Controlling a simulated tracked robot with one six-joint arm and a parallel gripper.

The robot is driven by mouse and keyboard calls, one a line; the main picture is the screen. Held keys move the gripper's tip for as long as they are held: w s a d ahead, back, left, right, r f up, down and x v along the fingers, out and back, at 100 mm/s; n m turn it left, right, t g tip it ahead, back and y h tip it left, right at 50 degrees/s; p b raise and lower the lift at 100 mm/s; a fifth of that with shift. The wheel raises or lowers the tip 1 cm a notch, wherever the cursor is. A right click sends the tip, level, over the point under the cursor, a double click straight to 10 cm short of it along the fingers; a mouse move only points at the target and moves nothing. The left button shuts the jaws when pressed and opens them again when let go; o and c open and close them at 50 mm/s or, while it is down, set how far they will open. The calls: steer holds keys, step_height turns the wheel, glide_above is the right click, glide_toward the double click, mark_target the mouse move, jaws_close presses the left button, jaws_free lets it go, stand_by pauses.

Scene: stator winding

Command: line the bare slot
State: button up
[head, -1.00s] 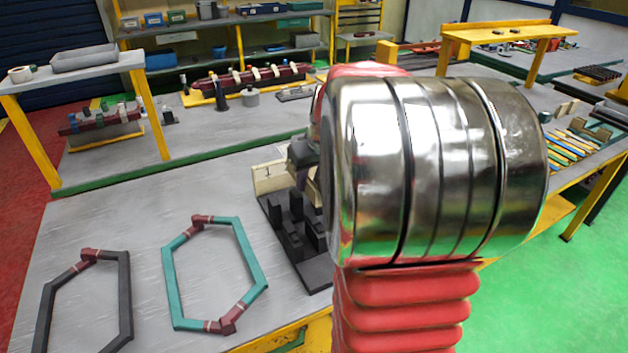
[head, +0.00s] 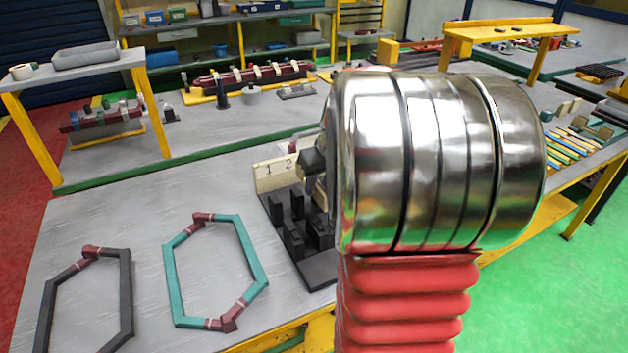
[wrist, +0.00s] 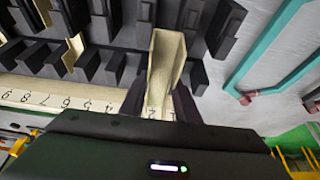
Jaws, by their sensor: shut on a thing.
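My gripper (wrist: 168,108) is shut on a cream slot liner, a folded channel (wrist: 164,62) that sticks out from between the dark fingers. The black slotted stator block (head: 318,268) stands on the bench, with rows of dark teeth. In the wrist view the block (wrist: 110,28) lies beyond the fingers, and the liner is over its end near numbers 1 and 2. I cannot tell whether the liner is in a slot or above it. In the head view my arm hides the liner and most of the block.
A cream number strip (wrist: 60,102) runs along the block; it also shows in the head view (head: 272,173). A teal coil (head: 258,262) and a black coil (head: 126,300) lie on the bench to the left. Bare bench surrounds them.

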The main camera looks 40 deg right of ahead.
steer(key=shift+f, duration=0.9)
steer(key=shift+s+f, duration=0.2)
steer(key=shift+f, duration=0.25)
steer(key=shift+f, duration=1.9)
stand_by(0.4)
steer(key=o, duration=0.9)
steer(key=shift+r, duration=0.9)
steer(key=shift+r, duration=3.7)
